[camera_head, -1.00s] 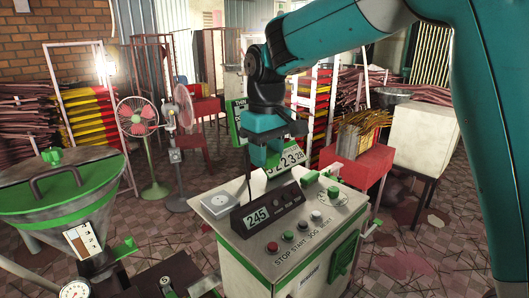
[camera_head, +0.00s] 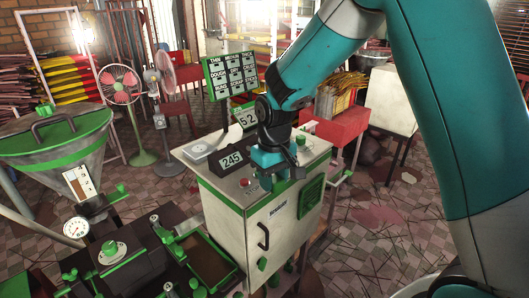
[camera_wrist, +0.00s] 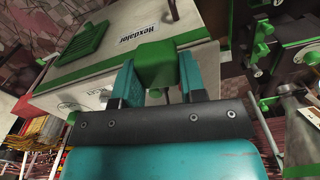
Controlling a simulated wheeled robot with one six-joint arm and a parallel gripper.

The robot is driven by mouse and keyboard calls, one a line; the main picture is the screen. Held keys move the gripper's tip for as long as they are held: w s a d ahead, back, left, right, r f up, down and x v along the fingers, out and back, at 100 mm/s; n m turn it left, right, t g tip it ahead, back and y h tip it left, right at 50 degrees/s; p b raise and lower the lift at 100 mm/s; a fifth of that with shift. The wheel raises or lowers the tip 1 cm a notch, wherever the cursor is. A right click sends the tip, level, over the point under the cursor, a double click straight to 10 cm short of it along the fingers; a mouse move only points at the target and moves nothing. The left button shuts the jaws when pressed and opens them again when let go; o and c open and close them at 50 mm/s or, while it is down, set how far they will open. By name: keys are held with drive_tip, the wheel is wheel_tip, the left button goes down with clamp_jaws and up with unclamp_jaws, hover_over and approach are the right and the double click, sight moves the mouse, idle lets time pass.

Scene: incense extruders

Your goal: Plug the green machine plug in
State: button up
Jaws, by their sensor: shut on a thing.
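My gripper (camera_wrist: 158,78) is shut on a green block-shaped plug (camera_wrist: 157,58), held between its two teal fingers in the wrist view. In the head view my gripper (camera_head: 276,172) hangs over the front top edge of the white and green machine cabinet (camera_head: 270,225) and hides part of its button panel. The plug is hard to make out there. The cabinet front with its lettering also shows beyond the plug in the wrist view (camera_wrist: 85,58). I cannot tell whether the plug touches the cabinet. I cannot pick out a socket.
A hopper (camera_head: 55,140) with green rim and a dark machine with green knobs (camera_head: 112,252) stand left. Fans (camera_head: 120,85) and a red table (camera_head: 340,127) stand behind. Tiled floor is open at right.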

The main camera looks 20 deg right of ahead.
drive_tip(key=s+d+f+m+b, duration=0.1)
drive_tip(key=s+d+f, duration=0.1)
drive_tip(key=f, duration=0.8)
drive_tip(key=s+d+f+m+b, duration=0.1)
drive_tip(key=s+d+f+b, duration=0.1)
drive_tip(key=f, duration=0.8)
drive_tip(key=shift+s+d, duration=0.8)
drive_tip(key=shift+s, duration=0.4)
drive_tip(key=shift+d, duration=0.1)
